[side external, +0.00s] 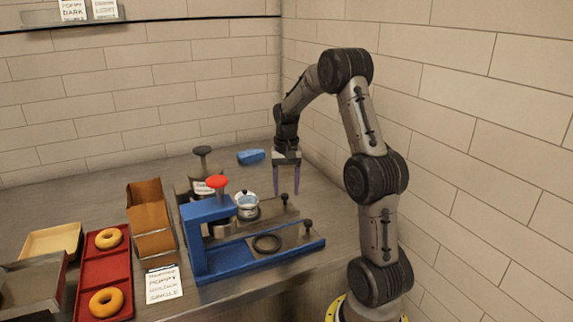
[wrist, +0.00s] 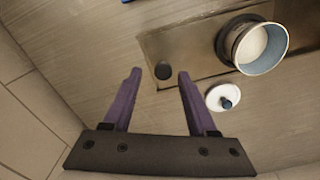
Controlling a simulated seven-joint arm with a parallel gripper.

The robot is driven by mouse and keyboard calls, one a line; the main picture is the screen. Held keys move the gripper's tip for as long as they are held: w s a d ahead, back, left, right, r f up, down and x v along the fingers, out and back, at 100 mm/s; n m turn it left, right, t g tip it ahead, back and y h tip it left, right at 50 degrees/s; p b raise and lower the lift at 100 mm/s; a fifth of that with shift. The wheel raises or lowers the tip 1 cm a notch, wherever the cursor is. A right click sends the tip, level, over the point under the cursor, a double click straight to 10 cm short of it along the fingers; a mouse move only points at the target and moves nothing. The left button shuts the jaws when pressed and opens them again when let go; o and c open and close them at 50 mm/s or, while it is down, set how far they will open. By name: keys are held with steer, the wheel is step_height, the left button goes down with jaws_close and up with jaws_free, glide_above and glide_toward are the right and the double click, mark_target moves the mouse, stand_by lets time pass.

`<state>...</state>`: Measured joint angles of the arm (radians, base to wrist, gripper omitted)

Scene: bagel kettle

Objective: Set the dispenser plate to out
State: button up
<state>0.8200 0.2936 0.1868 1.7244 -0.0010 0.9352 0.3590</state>
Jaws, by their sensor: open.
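A flat metal plate with a black upright knob, seemingly the dispenser plate (side external: 272,213), lies behind the blue press. It also shows in the wrist view (wrist: 190,62), with its knob (wrist: 162,71) near the plate's end. A small white and blue cup (side external: 247,211) stands at the plate; in the wrist view the cup (wrist: 240,52) overlaps it. My gripper (side external: 285,190) points down above the knob end, open and empty. In the wrist view the knob appears between the purple fingertips (wrist: 160,74), not visibly touched. How far the plate is slid out I cannot tell.
The blue press (side external: 200,240) with a red knob stands in front, with another knobbed plate (side external: 293,236) and a black ring. A white disc with a blue knob (wrist: 223,98) lies beside the cup. A blue block (side external: 251,156) lies behind. Red tray (side external: 104,270) at left.

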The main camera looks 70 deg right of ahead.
step_height(320, 180, up, 11)
steer(key=shift+r, duration=0.15)
stand_by(0.5)
steer(key=a+r+n+t+h, duration=0.1)
steer(key=a+r+n+t, duration=0.4)
steer(key=a, duration=1.4)
steer(key=s+a+f+n+y, duration=0.1)
steer(key=s+a+f+n, duration=0.4)
steer(key=s+a+n, duration=0.3)
steer(key=s+a, duration=0.3)
steer(key=s, duration=0.1)
steer(key=shift+a+n+t, duration=0.2)
steer(key=shift+n+t, duration=0.1)
